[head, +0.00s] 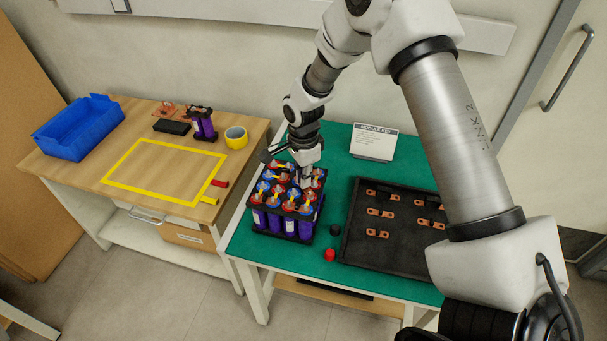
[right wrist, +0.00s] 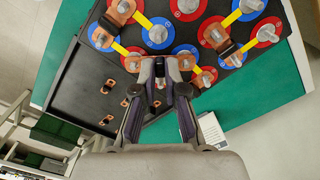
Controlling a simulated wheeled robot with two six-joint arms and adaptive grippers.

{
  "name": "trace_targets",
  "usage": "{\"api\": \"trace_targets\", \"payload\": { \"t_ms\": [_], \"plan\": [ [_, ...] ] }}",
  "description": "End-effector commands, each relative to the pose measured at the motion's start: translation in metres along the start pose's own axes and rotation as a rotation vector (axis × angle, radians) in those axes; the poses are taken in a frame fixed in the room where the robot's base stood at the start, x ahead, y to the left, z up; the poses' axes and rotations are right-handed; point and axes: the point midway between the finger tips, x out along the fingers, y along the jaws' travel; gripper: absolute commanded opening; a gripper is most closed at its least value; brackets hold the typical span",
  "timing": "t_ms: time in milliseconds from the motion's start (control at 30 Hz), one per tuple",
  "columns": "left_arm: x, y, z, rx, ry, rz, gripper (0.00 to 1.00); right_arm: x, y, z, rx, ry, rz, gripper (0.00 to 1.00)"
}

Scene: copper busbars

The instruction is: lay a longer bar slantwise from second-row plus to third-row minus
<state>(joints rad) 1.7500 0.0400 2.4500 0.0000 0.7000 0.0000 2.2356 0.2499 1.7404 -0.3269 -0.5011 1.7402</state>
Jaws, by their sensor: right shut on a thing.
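The battery module (head: 283,236), a black holder of purple cells with red and blue terminal discs, stands at the left of the green table. Yellow strips and some copper bars lie across its terminals, also seen in the right wrist view (right wrist: 162,32). My right gripper (head: 305,179) is over the module's far right part. In the right wrist view its fingers (right wrist: 160,78) are shut on a copper bar (right wrist: 132,63), whose ends show on either side, close to the terminals. Whether the bar touches them I cannot tell. The fingers hide its middle. My left gripper is in neither view.
A black tray (head: 350,258) with several copper bars (head: 380,213) lies right of the module. A red cap (head: 330,255) and a black cap (head: 335,230) stand between. A card (head: 373,142) stands behind. A wooden bench (head: 135,200) holds a blue bin (head: 78,130).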

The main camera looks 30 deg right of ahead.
Motion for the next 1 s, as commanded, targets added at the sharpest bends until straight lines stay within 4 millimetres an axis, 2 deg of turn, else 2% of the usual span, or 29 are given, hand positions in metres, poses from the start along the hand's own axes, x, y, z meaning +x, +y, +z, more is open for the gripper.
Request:
{"api": "trace_targets", "payload": {
  "t_ms": [100, 833, 900, 933, 1000],
  "plan": [
    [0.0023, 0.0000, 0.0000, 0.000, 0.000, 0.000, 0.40, 0.0053, -0.0002, 0.0000, 0.000, 0.000, 0.000, 0.00],
    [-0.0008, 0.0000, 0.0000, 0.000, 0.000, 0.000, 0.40, 0.0095, 0.0009, -0.0002, 0.000, 0.000, 0.000, 0.00],
    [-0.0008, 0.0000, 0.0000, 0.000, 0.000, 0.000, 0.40, 0.0094, 0.0009, -0.0002, 0.000, 0.000, 0.000, 0.32],
    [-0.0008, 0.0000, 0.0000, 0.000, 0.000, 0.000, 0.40, 0.0094, 0.0009, -0.0002, 0.000, 0.000, 0.000, 0.40],
    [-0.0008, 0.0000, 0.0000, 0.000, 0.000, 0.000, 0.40, 0.0094, 0.0009, -0.0002, 0.000, 0.000, 0.000, 0.40]
  ]
}}
